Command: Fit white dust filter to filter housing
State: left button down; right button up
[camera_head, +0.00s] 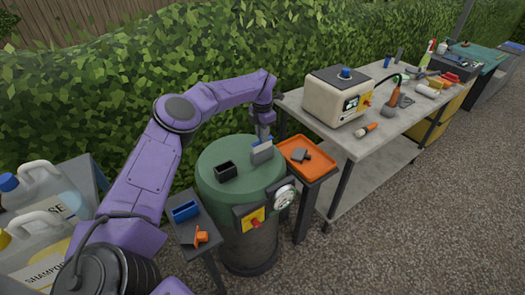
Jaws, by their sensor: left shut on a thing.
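My left gripper (264,133) points down over the green drum lid (215,190) and is shut on a pale grey-white block, which looks like the white dust filter (262,154). A bit of blue shows at the block's top by the fingers. The block is upright, low over or touching the lid's right part; I cannot tell which. A black open-topped box, likely the filter housing (226,172), stands on the lid to the left of the block, apart from it. My right gripper is not in view.
A small stand with a blue box (185,211) and an orange part (201,236) is at the drum's left. An orange tray (318,168) with a grey part stands at its right. A cream machine (337,98) is on the long workbench (385,135). Jugs stand far left.

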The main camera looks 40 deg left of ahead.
pick_arm(q)
jog(key=shift+f+b, duration=1.55)
jog(key=shift+f, duration=0.4)
jog(key=c, duration=0.9)
grip_release()
jog(key=shift+c, duration=0.2)
jog(key=shift+r, duration=0.1)
jog(key=shift+r, duration=0.35)
notch_tip(320, 180, up, 10)
jog(key=shift+f+b, duration=0.15)
jog(key=shift+b, duration=0.6)
